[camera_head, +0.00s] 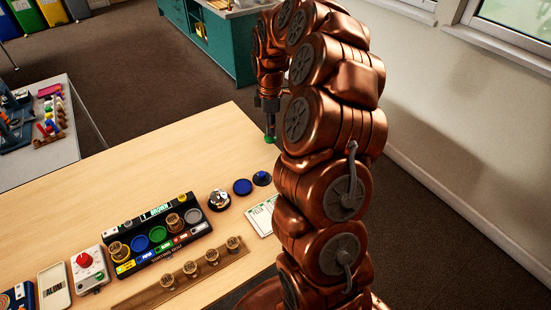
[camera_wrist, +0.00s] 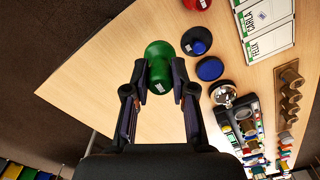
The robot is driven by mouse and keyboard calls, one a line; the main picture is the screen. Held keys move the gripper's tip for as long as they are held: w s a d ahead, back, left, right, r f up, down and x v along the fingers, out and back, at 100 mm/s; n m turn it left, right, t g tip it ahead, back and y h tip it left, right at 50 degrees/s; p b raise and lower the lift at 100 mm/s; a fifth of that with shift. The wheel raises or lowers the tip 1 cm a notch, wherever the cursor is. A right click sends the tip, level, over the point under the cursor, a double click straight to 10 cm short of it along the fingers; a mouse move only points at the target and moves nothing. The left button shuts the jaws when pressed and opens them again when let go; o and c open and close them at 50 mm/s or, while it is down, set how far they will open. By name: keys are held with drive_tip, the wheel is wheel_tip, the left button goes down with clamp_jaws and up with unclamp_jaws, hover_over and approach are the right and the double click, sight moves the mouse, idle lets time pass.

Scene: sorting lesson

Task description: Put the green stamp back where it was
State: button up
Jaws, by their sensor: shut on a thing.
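My gripper (camera_wrist: 159,76) is shut on the green stamp (camera_wrist: 158,53), which has a rounded green head and a small white label. In the head view my gripper (camera_head: 270,124) points down over the far right part of the wooden table (camera_head: 200,140), with the green stamp (camera_head: 270,139) at its tips. The stamp seems to be above the tabletop; its exact height I cannot tell. A blue stamp (camera_head: 262,178) stands closer to the robot, beside a round blue pad (camera_head: 243,187). The wrist view shows the blue stamp (camera_wrist: 196,40) right of the green one.
A silver bell (camera_head: 219,200) and name cards (camera_head: 262,216) are near the blue pad. A black sorting board (camera_head: 128,269) with coloured discs and a wooden strip (camera_head: 230,256) with several stamps lie nearer. A red object (camera_wrist: 196,4) shows at the wrist view's top.

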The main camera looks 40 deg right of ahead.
drive_tip(key=shift+s+d+f+n, duration=0.15)
drive_tip(key=shift+s+d+n, duration=0.15)
drive_tip(key=shift+s+d, duration=0.2)
drive_tip(key=shift+d+f, duration=0.1)
drive_tip(key=shift+f, duration=0.25)
drive_tip(key=shift+f+p, duration=1.3)
drive_tip(key=shift+f, duration=3.35)
drive_tip(key=shift+f, duration=0.15)
drive_tip(key=o, duration=0.9)
